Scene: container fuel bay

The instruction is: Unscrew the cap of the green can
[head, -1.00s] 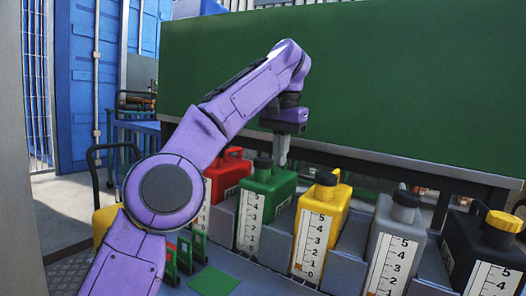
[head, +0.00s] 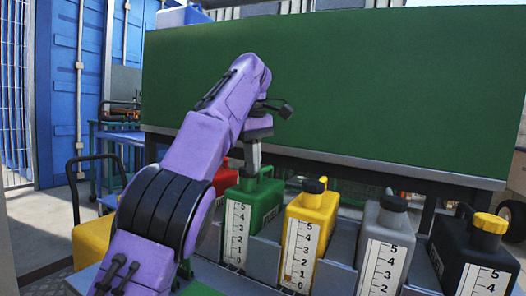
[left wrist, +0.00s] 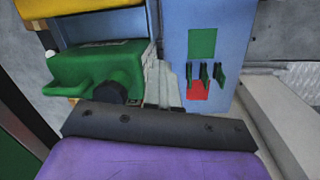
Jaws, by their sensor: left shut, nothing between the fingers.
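The green can (head: 262,202) stands in the row of cans, with a white number scale on its front. My left gripper (head: 252,172) is at its top, fingers pointing down, and hides much of the cap in the head view. In the left wrist view the green can (left wrist: 95,68) lies to the left, with its black cap (left wrist: 110,92) just left of my shut, empty fingers (left wrist: 165,85). The fingers are beside the cap, not around it; I cannot tell whether they touch it. My right gripper is not in view.
A red can (head: 226,180) stands left of the green one. A yellow can (head: 308,232), a grey can (head: 384,245) and a black can (head: 470,252) stand to the right. A green panel (head: 330,85) rises behind. Small green and red pieces (left wrist: 198,88) show in the wrist view.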

